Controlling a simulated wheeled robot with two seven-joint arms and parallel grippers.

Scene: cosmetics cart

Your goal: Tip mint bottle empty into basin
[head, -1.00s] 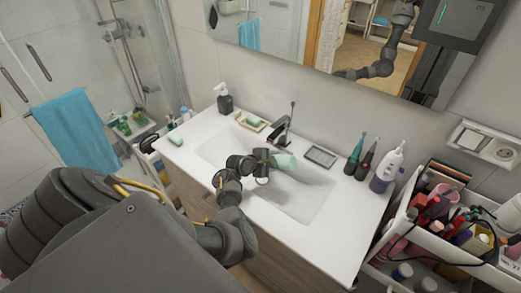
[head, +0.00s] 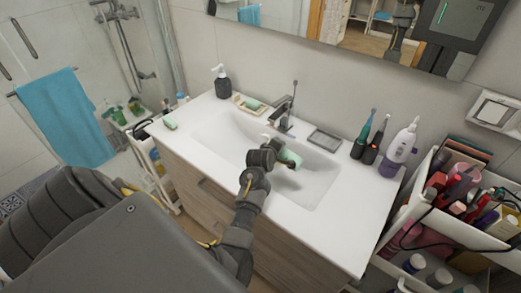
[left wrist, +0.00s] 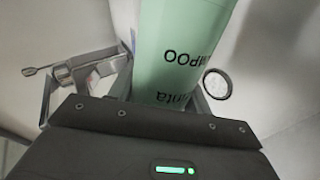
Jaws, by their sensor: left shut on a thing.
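The mint bottle (head: 291,157) is in my left gripper (head: 278,154), held over the white basin (head: 318,182), in front of the tap (head: 283,117). It looks tilted in the head view; its mouth and any liquid cannot be made out. In the left wrist view the mint bottle (left wrist: 182,45) stands between the fingers, its dark label lettering upside down. The left gripper (left wrist: 165,95) is shut on it. The round drain (left wrist: 217,83) shows to the bottle's right. My right gripper is not in view.
A soap dispenser (head: 220,82) and a soap dish (head: 250,104) stand behind the basin. A grey tray (head: 325,140), toothbrushes (head: 368,135) and a white-purple bottle (head: 398,150) stand at right. A full cosmetics cart (head: 430,215) is beside the counter.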

